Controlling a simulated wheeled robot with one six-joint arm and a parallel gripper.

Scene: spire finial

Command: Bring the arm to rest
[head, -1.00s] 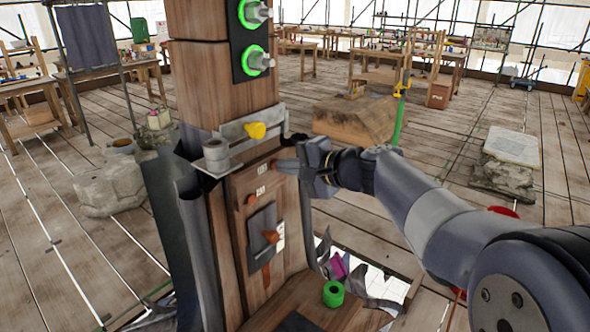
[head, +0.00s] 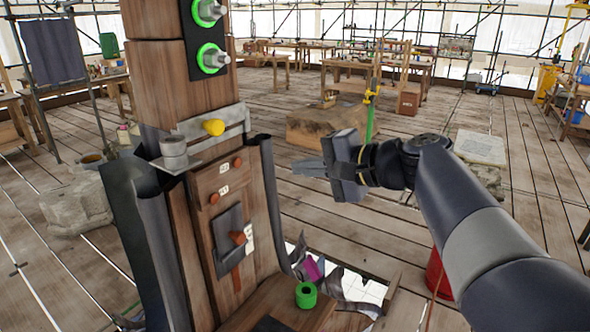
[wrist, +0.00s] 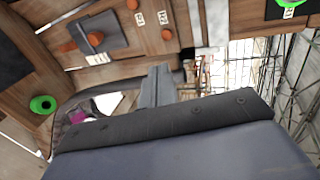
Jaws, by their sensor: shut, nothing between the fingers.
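My gripper (head: 310,168) is shut and empty in the head view. It hangs in open air to the right of the wooden spire post (head: 210,220), with its fingers pointing left and a clear gap to the post. In the wrist view the closed fingers of my gripper (wrist: 156,88) show in the middle, with the post's panel (wrist: 125,40) beyond them at the top left. My arm (head: 470,230) reaches in from the lower right.
The post carries green-ringed bolts (head: 211,58), a yellow knob (head: 213,127) and orange knobs. A red bucket (head: 438,274) stands beneath my arm.

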